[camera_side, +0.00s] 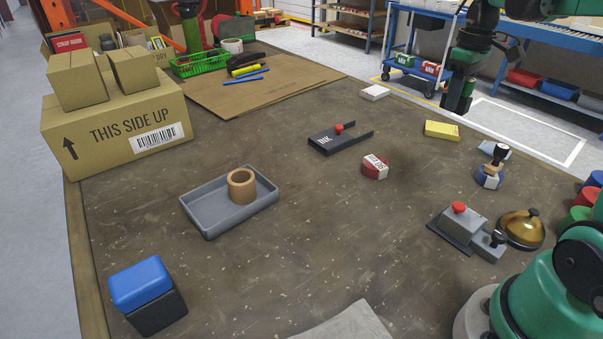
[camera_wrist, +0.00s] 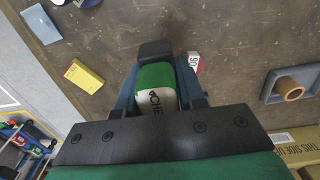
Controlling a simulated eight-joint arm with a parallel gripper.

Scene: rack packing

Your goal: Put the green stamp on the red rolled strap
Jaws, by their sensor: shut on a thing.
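My gripper (camera_wrist: 157,88) is shut on the green stamp (camera_wrist: 155,77), which has a green body, a white label with dark letters and a black end. In the side view my gripper (camera_side: 458,97) hangs raised at the upper right, beyond the table's far edge in the picture; I cannot make out the stamp there. The red rolled strap (camera_side: 375,167) lies on the table near the middle, a red roll with a white label. It also shows in the wrist view (camera_wrist: 195,62), just right of the gripper, partly hidden by a finger. Nothing rests on it.
A dark holder with a red knob (camera_side: 325,144) lies left of the strap. A blue roll with a stamp on it (camera_side: 489,179), a yellow pad (camera_side: 441,129), a grey device (camera_side: 463,225) and a brass bell (camera_side: 521,230) are on the right. A grey tray (camera_side: 212,224) holds a tape roll.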

